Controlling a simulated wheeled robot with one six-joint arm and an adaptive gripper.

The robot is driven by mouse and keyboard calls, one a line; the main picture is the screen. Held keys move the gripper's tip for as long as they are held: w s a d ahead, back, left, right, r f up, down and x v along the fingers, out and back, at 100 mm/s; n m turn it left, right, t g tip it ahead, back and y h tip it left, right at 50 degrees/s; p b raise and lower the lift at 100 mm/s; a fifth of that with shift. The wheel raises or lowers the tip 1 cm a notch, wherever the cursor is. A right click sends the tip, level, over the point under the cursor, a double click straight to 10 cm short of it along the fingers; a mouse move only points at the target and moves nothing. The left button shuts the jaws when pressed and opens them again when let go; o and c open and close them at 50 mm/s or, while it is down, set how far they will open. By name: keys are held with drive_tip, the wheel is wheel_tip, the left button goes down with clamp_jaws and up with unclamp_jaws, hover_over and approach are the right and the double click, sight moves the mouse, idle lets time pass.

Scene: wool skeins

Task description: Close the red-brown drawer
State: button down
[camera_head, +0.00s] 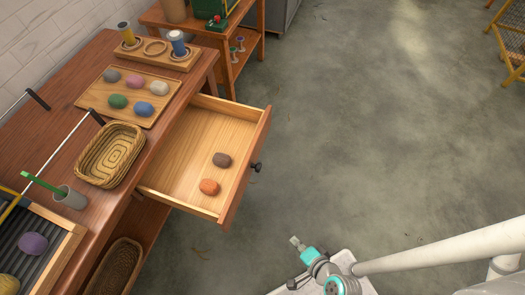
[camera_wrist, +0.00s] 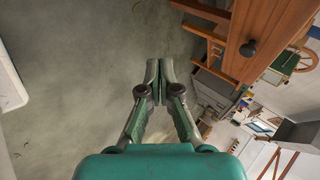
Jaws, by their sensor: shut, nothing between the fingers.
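The red-brown drawer (camera_head: 235,175) stands pulled out from the right side of the wooden table in the head view. Its dark round knob (camera_head: 256,167) is on the outer front. A dark brown skein (camera_head: 222,160) and an orange skein (camera_head: 209,187) lie inside it.
On the table (camera_head: 72,68) are a tray (camera_head: 88,96) of several skeins, a woven basket (camera_head: 112,155) and a spool holder (camera_head: 160,57). A lower basket (camera_head: 115,268) sits under the table. The grey floor (camera_head: 370,120) right of the drawer is clear.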

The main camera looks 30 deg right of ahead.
drive_tip(key=w+f+m+y, duration=0.3)
drive_tip(key=w+f+m, duration=0.15)
drive_tip(key=w, duration=0.35)
drive_tip(key=m+t+y, duration=0.3)
drive_tip(key=m+y, duration=0.5)
drive_tip(key=y, duration=0.1)
approach(255, 149)
drive_tip(key=x, duration=0.7)
drive_tip(key=shift+a+f, duration=0.1)
drive_tip(key=shift+f, duration=0.05)
drive_tip(key=shift+w, duration=0.1)
